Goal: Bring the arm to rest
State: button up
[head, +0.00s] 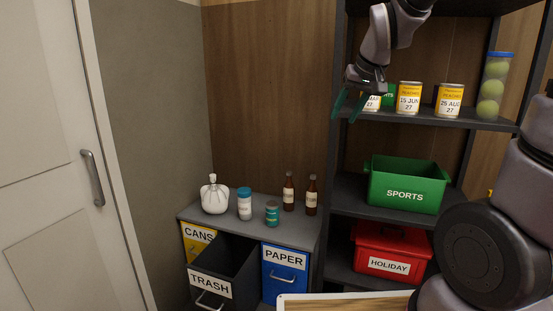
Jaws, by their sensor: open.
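My gripper (350,105) hangs from my arm in front of the upper shelf at the right. Its green fingertips point down and are spread apart, with nothing visible between them. It overlaps a yellow and white can (372,103) in the picture; I cannot tell how far apart they are. Part of that can and a green item behind it are hidden by the gripper. My arm comes in from the top right, and a large grey link of mine fills the lower right.
The shelf (470,121) also holds a can (409,98) dated 15 Jun, a can (450,101) dated 25 Aug and a tube of balls (494,87). A green SPORTS bin (405,184) and red HOLIDAY box (390,254) sit below. The TRASH drawer (223,269) stands open.

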jog(key=s+d+r+m, duration=0.2)
jog(key=s+d, duration=0.1)
jog(key=s, duration=0.5)
jog(key=s+d+r+m+t, duration=0.1)
jog(key=s+d+r+m, duration=0.1)
jog(key=s, duration=0.6)
jog(key=shift+s+d+r, duration=0.3)
jog(key=shift+d+r, duration=0.15)
jog(key=shift+d, duration=0.6)
